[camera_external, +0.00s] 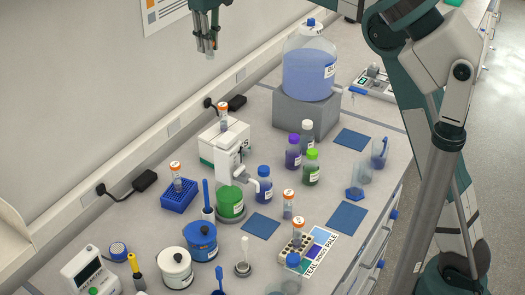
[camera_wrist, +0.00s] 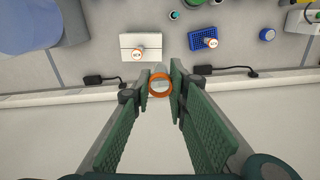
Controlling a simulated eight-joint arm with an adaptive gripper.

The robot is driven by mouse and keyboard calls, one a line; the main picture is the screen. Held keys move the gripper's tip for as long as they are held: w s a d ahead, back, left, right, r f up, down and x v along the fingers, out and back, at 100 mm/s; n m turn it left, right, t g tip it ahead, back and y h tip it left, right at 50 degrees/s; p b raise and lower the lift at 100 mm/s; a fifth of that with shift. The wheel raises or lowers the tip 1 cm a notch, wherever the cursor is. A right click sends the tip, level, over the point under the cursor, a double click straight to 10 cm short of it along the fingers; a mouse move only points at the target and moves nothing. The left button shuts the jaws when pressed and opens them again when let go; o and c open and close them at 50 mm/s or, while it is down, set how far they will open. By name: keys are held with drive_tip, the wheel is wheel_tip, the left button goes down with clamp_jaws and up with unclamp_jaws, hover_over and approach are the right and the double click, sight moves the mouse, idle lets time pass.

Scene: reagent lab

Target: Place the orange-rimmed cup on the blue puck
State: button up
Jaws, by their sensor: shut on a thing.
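My gripper (camera_wrist: 161,84) is shut on the orange-rimmed cup (camera_wrist: 160,75). In the wrist view the cup's orange ring shows between the fingertips, and its clear body is hard to make out. In the external view my gripper (camera_external: 207,46) is high at the top, in front of the wall and above the bench; the cup is too small to make out clearly there. A round blue puck (camera_external: 118,249) lies on the bench at the lower left, by the white meter. It also shows in the wrist view (camera_wrist: 267,34), up and right of the gripper, well apart from the cup.
A blue rack (camera_external: 178,197) with an orange-capped vial and a white dispenser (camera_external: 228,150) stand nearby. A large carboy (camera_external: 309,68) stands on a grey block behind.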

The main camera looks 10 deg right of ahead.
drive_tip(key=s+a+n, duration=0.2)
drive_tip(key=s+a, duration=0.6)
drive_tip(key=a, duration=0.3)
drive_tip(key=s+a+n, duration=0.2)
drive_tip(key=s+a, duration=0.5)
drive_tip(key=a, duration=0.4)
drive_tip(key=n, duration=0.5)
hover_over(117, 249)
wheel_tip(117, 249, down, 31)
drive_tip(key=shift+w+f, duration=0.1)
drive_tip(key=shift+f, duration=0.35)
drive_tip(key=shift+f, duration=3.1)
drive_tip(key=shift+f+p, duration=0.4)
drive_tip(key=shift+f, duration=1.5)
drive_tip(key=shift+f, duration=0.15)
